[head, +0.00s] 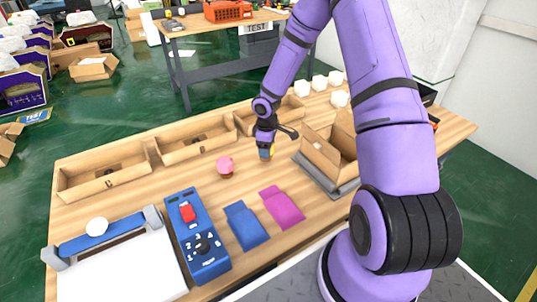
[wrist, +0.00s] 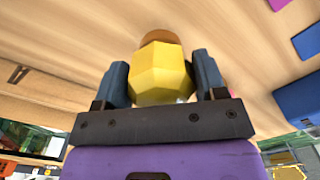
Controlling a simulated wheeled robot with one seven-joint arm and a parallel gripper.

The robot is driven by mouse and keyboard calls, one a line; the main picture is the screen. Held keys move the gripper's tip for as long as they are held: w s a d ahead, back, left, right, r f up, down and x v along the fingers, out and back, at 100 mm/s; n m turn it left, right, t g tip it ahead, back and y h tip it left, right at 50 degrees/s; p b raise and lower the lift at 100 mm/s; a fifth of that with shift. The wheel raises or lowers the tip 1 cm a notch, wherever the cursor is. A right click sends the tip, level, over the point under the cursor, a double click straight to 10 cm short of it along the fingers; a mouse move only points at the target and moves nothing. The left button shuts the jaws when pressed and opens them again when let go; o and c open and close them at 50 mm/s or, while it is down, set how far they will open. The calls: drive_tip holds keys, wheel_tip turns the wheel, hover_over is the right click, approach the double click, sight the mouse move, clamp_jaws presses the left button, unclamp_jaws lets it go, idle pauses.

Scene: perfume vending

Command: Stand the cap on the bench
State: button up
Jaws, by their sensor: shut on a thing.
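My gripper (head: 265,143) points down over the middle of the bench (head: 135,205). It is shut on a yellow faceted piece, which I take to be the cap (wrist: 160,72); a small bit of the yellow cap also shows in the head view (head: 267,153). In the wrist view my gripper (wrist: 163,75) has one dark blue finger on each side of the cap. A rounded orange-brown part (wrist: 160,37) shows just beyond the cap; I cannot tell whether it is joined to it. Whether the cap touches the bench cannot be told.
A pink round-topped object (head: 225,166) stands left of my gripper. An open cardboard box (head: 322,155) is close on the right. Shallow wooden trays (head: 105,181) line the back edge. A blue control box (head: 198,245), a blue pouch (head: 244,226) and a magenta pouch (head: 282,207) lie in front.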

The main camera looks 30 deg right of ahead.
drive_tip(key=shift+f, duration=1.55)
drive_tip(key=shift+f, duration=0.15)
drive_tip(key=o, duration=0.9)
drive_tip(key=shift+o, duration=0.2)
